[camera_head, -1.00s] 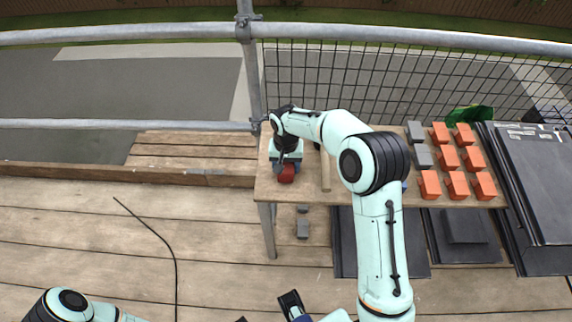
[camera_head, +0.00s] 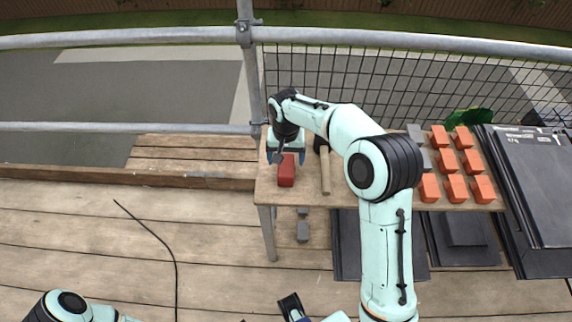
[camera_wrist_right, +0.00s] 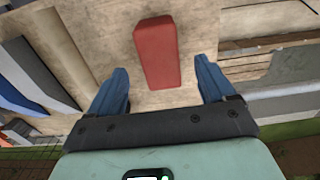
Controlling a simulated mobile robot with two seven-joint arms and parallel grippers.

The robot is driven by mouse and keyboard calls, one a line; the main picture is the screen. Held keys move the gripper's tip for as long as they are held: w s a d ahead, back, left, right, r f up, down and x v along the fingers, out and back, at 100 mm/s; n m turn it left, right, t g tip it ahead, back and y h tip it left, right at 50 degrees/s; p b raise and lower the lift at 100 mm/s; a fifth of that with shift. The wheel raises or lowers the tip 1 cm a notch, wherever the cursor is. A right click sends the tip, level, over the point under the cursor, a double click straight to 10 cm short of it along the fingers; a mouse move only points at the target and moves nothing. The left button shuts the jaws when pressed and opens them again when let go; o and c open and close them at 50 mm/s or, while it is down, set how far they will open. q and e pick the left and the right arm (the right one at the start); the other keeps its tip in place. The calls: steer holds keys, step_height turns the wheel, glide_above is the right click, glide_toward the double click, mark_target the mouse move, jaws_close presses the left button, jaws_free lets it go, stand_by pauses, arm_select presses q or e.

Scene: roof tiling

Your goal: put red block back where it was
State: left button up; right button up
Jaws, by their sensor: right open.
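The red block (camera_head: 286,171) lies flat near the left end of the wooden table (camera_head: 262,193). In the right wrist view the red block (camera_wrist_right: 157,52) lies on the bare wood, between and just beyond the fingertips. My right gripper (camera_head: 286,157) is above the table at the far end of the block. Its blue fingers (camera_wrist_right: 159,78) are spread wide, apart from the block on both sides, with nothing held. My left arm shows only in part at the bottom left; its fingers are not identifiable.
A hammer (camera_head: 325,172) lies just right of the block. Several orange blocks (camera_head: 448,160) and grey blocks (camera_head: 425,158) stand at the table's right part. Dark tiles (camera_head: 540,185) are stacked beyond the right end. A railing with mesh (camera_head: 330,80) runs behind the table.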

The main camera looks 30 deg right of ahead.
mark_target(286, 165)
step_height(286, 165, up, 6)
steer(key=shift+f+p, duration=0.1)
steer(key=shift+p, duration=0.2)
stand_by(0.4)
